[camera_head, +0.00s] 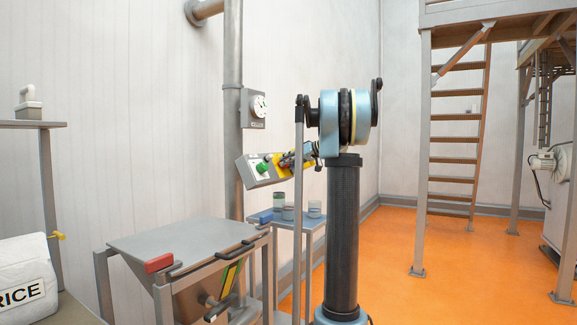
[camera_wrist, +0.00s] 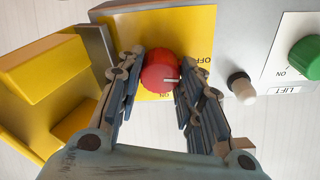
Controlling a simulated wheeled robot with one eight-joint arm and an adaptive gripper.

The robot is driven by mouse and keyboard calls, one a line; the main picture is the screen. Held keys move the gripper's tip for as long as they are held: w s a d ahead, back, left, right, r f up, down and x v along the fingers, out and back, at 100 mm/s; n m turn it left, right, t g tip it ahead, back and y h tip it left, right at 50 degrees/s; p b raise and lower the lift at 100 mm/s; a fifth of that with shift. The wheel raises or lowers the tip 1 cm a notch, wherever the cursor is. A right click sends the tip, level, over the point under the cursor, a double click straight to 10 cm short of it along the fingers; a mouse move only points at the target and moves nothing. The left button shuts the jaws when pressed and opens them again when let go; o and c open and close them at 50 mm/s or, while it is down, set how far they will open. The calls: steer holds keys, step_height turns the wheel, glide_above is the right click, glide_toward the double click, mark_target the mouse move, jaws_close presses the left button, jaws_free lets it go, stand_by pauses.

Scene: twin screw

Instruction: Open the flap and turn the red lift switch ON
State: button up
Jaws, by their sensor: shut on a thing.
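The red lift switch (camera_wrist: 159,74) is a round knob on a yellow plate (camera_wrist: 192,22) of the grey control box. Its white mark points right in the wrist view, below the OFF label; other lettering beneath the knob is partly hidden. My gripper (camera_wrist: 161,84) has its two fingers on either side of the knob, shut on it. The yellow flap (camera_wrist: 45,85) stands swung open at the left, clear of the knob. In the head view the control box (camera_head: 243,172) is on the wall pipe, and my gripper (camera_head: 300,157) reaches it; the red switch is hidden there.
A green knob (camera_wrist: 306,56) and a small white-tipped toggle (camera_wrist: 242,89) sit to the right on the box. A round gauge (camera_head: 258,106) is above it.

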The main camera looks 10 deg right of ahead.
steer(key=m, duration=0.4)
steer(key=shift+m+h, duration=0.3)
steer(key=shift+h, duration=0.1)
steer(key=m, duration=0.3)
steer(key=shift+m, duration=0.4)
steer(key=m+h, duration=0.1)
steer(key=m, duration=0.3)
steer(key=shift+m, duration=2.2)
steer(key=o, duration=1.1)
steer(key=shift+w, duration=0.1)
steer(key=shift+c, duration=0.2)
steer(key=v, duration=1.1)
steer(key=shift+d+r, duration=0.2)
steer(key=shift+r, duration=0.2)
